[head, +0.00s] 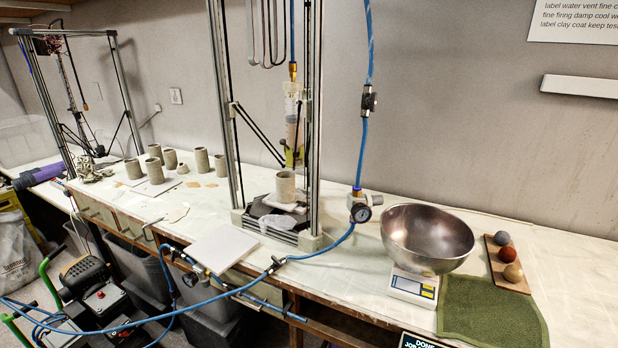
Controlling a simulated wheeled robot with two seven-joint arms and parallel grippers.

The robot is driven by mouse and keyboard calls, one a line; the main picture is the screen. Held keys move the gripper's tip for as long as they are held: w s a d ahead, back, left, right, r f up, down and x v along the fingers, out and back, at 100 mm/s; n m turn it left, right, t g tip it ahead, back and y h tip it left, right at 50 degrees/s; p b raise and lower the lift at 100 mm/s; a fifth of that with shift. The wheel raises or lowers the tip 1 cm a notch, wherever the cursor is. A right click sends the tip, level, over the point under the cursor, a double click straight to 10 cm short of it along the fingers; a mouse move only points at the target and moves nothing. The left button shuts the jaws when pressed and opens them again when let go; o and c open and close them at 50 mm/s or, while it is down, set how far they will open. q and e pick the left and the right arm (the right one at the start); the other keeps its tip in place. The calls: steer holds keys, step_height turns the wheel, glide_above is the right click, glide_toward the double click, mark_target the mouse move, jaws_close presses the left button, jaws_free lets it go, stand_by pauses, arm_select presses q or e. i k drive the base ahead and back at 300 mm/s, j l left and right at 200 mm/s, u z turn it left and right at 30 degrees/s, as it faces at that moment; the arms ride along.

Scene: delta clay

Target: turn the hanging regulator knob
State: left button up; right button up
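A small regulator (357,200) hangs on a blue hose (362,150) in the middle right of the head view, over the back part of the bench. It has a round dark-rimmed gauge (361,214) on its front and a small blue piece at its top. Its knob is too small to tell apart clearly, and its turn position cannot be read. A dark inline valve (369,99) sits higher on the same hose. Neither of my grippers is in view.
A steel bowl (428,235) rests on a white scale (412,288) just right of the regulator. A clay printer frame (314,120) stands left of it. A green towel (490,315) and a board with three balls (507,262) lie further right. The hose runs leftward across the bench.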

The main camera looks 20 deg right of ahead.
mark_target(377, 200)
steer(key=k+l, duration=0.15)
steer(key=l, duration=0.2)
steer(key=k+l, duration=0.15)
steer(key=l, duration=0.25)
steer(key=k+l, duration=0.15)
steer(key=l, duration=0.2)
steer(key=k+l, duration=0.15)
steer(key=l, duration=0.25)
steer(key=k+l, duration=0.15)
steer(key=l, duration=0.2)
